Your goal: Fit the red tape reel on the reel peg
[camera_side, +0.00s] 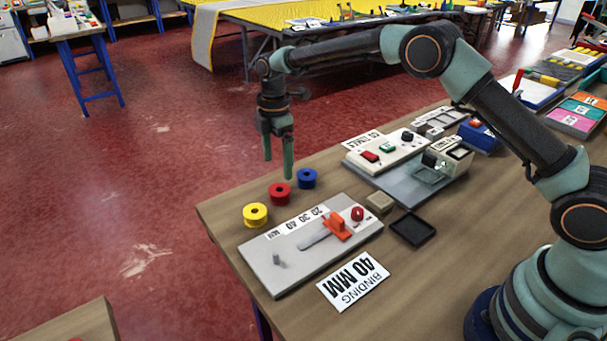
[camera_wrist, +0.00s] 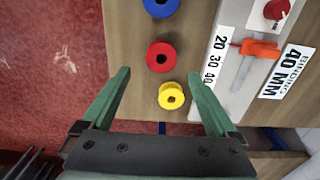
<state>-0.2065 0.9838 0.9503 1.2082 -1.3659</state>
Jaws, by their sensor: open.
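The red tape reel (camera_side: 279,194) stands flat on the wooden table, between a blue reel (camera_side: 307,178) and a yellow reel (camera_side: 255,215). In the wrist view the red reel (camera_wrist: 152,50) lies just beyond the fingertips. The yellow reel (camera_wrist: 172,84) shows between the fingers there. My gripper (camera_side: 278,168) is open and empty, pointing down above the reels; it also shows in the wrist view (camera_wrist: 158,75). The reel peg (camera_side: 277,259) is a short grey post on the light grey plate (camera_side: 262,267), bare. I cannot make out the peg in the wrist view.
The plate carries an orange slider (camera_side: 337,230), a red knob (camera_side: 358,214) and a "20 30 40" scale. Nearby are a "BINDING 40 MM" card (camera_side: 353,280), a black tray (camera_side: 412,229) and a button panel (camera_side: 385,150). The table's left edge is close to the reels.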

